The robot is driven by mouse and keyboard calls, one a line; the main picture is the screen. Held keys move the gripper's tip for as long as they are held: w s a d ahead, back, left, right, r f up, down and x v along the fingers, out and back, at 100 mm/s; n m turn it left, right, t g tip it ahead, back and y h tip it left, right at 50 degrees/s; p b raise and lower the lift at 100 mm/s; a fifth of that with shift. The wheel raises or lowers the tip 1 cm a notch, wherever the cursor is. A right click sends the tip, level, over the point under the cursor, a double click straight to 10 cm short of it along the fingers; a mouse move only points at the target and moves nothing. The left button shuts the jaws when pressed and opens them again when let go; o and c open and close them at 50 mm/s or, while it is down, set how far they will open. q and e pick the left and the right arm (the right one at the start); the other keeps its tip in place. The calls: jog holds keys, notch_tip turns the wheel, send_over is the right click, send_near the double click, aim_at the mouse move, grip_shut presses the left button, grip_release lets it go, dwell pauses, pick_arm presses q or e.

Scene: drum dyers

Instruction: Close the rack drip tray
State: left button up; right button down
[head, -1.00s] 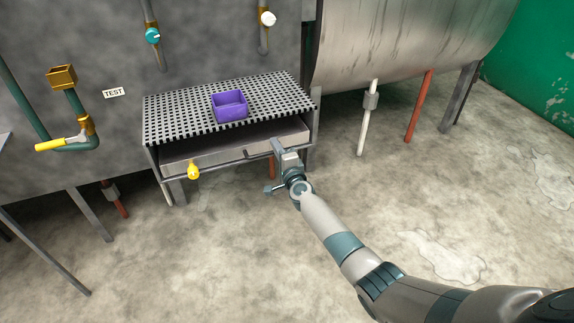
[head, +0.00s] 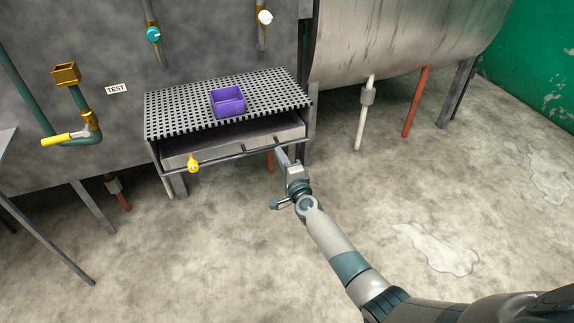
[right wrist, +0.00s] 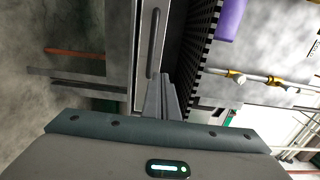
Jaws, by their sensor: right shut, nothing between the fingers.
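The rack drip tray (head: 225,149) is a grey metal drawer under the perforated black rack top (head: 180,112). A dark gap shows between its front and the rack top. In the right wrist view its front panel (right wrist: 143,25) carries a dark bar handle (right wrist: 153,42). My right gripper (head: 281,156) is shut and empty at the right part of the tray front, near the handle's end. In the right wrist view its fingertips (right wrist: 161,80) lie close to the panel; I cannot tell whether they touch it. My left gripper is out of view.
A purple bin (head: 228,101) stands on the rack top. A yellow knob (head: 193,164) hangs at the rack's front left. A large metal drum (head: 400,40) on legs stands to the right.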

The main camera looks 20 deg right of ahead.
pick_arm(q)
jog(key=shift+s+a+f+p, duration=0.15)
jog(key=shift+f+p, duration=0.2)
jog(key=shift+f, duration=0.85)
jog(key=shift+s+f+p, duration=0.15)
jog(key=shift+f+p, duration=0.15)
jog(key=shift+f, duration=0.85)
pick_arm(e)
jog(key=shift+s+d, duration=0.1)
jog(key=shift+s, duration=2.75)
